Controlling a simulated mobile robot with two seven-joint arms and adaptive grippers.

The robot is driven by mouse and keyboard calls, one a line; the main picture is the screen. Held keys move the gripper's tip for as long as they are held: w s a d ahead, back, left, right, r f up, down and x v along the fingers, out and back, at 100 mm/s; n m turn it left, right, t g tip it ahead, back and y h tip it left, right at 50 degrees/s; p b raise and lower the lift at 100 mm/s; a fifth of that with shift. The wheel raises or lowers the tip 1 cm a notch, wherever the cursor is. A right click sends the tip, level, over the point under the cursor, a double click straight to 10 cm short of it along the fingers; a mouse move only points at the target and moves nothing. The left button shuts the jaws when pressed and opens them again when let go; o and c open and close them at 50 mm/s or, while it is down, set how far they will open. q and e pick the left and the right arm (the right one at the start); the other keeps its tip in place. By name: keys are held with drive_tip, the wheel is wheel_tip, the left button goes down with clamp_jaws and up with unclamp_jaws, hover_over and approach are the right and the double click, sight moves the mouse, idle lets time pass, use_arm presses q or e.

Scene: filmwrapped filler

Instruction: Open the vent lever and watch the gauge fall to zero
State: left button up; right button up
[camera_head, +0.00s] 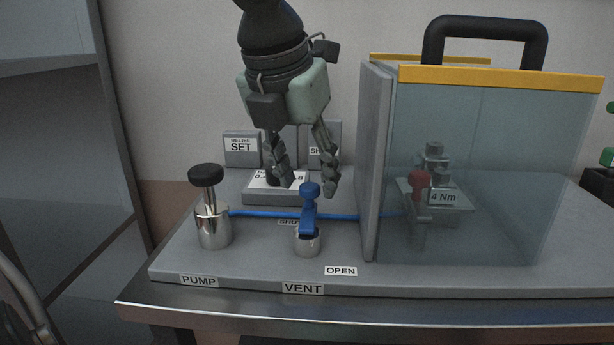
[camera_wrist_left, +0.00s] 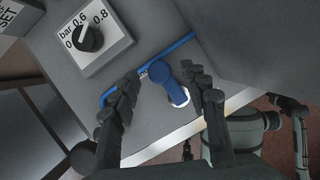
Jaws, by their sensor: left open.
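The blue vent lever (camera_head: 309,218) stands on a metal base behind the VENT label (camera_head: 303,288). Its handle points to the back, beside the partly hidden SHUT label (camera_head: 288,222); the OPEN label (camera_head: 341,271) lies in front. My left gripper (camera_head: 310,187) is open above and behind the lever. In the left wrist view, the lever (camera_wrist_left: 164,76) shows between the open fingers of my left gripper (camera_wrist_left: 165,82), with no clear contact. A dial box (camera_wrist_left: 88,40) marked bar, 0, 0.6 and 0.8 has a black knob. No gauge needle can be made out.
A black-topped metal pump (camera_head: 212,222) stands left of the lever on the grey board (camera_head: 180,262). A blue line runs past the lever. A clear guard (camera_head: 480,160) with yellow edging and a black handle stands close on the right, around a red-knobbed fitting (camera_head: 419,185).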

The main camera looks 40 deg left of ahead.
use_arm(q)
drive_tip(key=shift+w+f, duration=0.2)
drive_tip(key=shift+f, duration=0.25)
use_arm(e)
drive_tip(key=shift+f, duration=0.15)
use_arm(q)
drive_tip(key=shift+c, duration=0.3)
clamp_jaws()
use_arm(e)
drive_tip(key=shift+w+a+r, duration=0.1)
drive_tip(key=shift+w+r, duration=0.15)
drive_tip(key=shift+w, duration=0.15)
